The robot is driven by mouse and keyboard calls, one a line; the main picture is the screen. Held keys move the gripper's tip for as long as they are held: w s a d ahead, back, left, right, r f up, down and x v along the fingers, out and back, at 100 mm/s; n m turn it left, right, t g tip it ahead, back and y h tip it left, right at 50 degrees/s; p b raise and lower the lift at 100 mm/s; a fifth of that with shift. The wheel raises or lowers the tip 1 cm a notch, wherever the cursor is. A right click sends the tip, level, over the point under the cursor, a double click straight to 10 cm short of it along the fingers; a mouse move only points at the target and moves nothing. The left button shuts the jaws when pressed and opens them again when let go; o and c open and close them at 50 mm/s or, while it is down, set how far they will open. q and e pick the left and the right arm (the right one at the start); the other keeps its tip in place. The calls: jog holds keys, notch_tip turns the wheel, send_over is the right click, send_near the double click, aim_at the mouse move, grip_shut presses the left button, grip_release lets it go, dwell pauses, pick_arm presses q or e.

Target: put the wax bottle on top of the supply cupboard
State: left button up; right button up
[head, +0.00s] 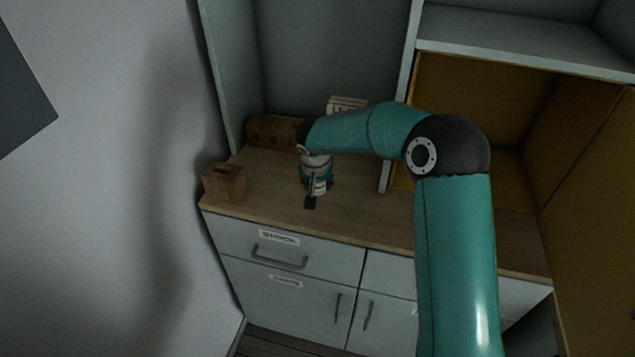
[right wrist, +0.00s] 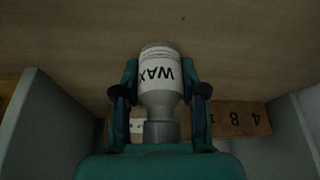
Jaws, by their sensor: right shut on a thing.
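My right gripper (head: 312,196) is shut on the white wax bottle (right wrist: 158,82), with one finger on each side. The right wrist view shows the black "WAX" label upside down, as are the digits behind it, so the bottle looks upright. Its grey neck (right wrist: 162,131) is toward my palm. The bottle is over the wooden top (head: 270,202) of a grey cupboard (head: 290,285); I cannot tell whether its base touches the wood. In the head view the gripper and arm mostly hide the bottle. My left gripper is not in view.
A small wooden box (head: 224,184) stands at the top's left end. A brown block with digits (head: 271,131) and a white card (head: 346,104) stand behind the gripper. Grey upright panels rise at the left and middle. An open brown-lined compartment (head: 470,95) is at the right.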

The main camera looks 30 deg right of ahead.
jog(key=o, duration=1.2)
jog(key=shift+r, duration=0.15)
jog(key=shift+a+r, duration=0.1)
jog(key=shift+r, duration=0.15)
jog(key=b+v, duration=0.1)
jog(key=v, duration=1)
jog(key=shift+s+a+r, duration=0.1)
jog(key=shift+s, duration=0.05)
